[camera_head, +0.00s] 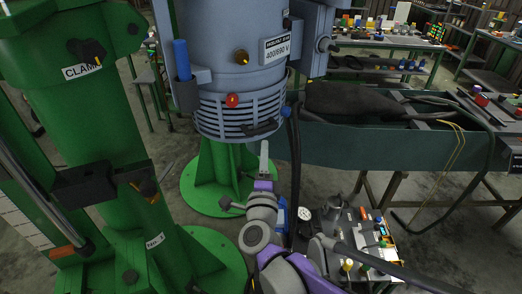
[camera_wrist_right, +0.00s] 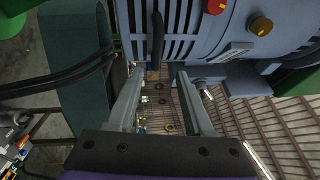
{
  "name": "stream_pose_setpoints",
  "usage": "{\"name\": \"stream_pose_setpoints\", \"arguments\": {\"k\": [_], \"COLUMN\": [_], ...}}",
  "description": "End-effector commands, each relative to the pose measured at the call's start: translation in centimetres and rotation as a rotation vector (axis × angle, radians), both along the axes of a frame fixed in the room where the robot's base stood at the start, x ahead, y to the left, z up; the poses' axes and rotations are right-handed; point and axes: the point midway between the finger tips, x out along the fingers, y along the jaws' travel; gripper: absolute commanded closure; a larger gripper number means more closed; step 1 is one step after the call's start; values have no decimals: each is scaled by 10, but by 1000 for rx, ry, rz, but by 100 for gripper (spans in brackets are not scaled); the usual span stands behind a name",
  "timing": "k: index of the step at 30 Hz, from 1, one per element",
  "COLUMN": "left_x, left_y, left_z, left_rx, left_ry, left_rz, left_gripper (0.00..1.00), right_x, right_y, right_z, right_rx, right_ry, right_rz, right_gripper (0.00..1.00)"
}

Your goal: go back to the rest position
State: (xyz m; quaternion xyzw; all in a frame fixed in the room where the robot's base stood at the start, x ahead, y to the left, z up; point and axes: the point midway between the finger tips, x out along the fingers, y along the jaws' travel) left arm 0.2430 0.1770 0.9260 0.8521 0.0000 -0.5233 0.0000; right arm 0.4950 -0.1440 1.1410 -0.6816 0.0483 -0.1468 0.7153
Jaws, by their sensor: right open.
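My right gripper (camera_head: 246,180) is below the blue-grey motor housing (camera_head: 262,70) in the head view. Its fingers are spread and empty. In the right wrist view the open fingers (camera_wrist_right: 158,72) point at the housing's slotted lower part (camera_wrist_right: 185,35), with a black handle (camera_wrist_right: 157,35) beyond the gap between them. The handle also shows on the slotted ring in the head view (camera_head: 262,129). I see no contact between fingers and handle. My left gripper is not in view.
A green column with a clamp label (camera_head: 85,130) stands close on the left. A small cart with a gauge and tools (camera_head: 355,225) stands right of my arm. Grey floor shows between.

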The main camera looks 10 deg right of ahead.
Motion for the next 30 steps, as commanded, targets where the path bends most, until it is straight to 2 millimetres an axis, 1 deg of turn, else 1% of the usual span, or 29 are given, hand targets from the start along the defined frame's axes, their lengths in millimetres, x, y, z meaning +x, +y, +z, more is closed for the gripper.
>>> {"name": "stream_pose_setpoints", "arguments": {"k": [5, 8, 11, 13, 14, 15, 17, 18, 20, 21, 24, 27, 30], "left_x": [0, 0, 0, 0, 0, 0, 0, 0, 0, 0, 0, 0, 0], "left_y": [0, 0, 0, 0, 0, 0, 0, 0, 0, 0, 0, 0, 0], "left_z": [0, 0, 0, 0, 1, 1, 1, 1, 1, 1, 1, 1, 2], "left_rx": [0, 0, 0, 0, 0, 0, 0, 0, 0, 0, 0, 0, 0], "left_ry": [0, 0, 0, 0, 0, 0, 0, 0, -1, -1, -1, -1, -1], "left_rz": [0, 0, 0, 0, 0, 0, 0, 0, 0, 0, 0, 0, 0], "left_gripper": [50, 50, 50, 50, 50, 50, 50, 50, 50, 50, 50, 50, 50], "right_x": [0, -3, -14, -28, -36, -49, -71, -88, -116, -136, -183, -218, -241], "right_y": [1, 8, 23, 36, 41, 45, 48, 46, 39, 31, 8, -13, -27], "right_z": [0, 2, -3, -17, -26, -40, -66, -85, -115, -135, -173, -196, -208], "right_rx": [-10, -87, -260, -430, -511, -616, -773, -872, -1011, -1095, -1252, -1344, -1392], "right_ry": [4, 31, 104, 186, 230, 293, 397, 474, 597, 682, 875, 1024, 1117], "right_rz": [9, 65, 187, 299, 352, 418, 514, 578, 668, 725, 844, 927, 977], "right_gripper": [48, 48, 48, 48, 48, 48, 48, 48, 48, 48, 48, 48, 48]}}
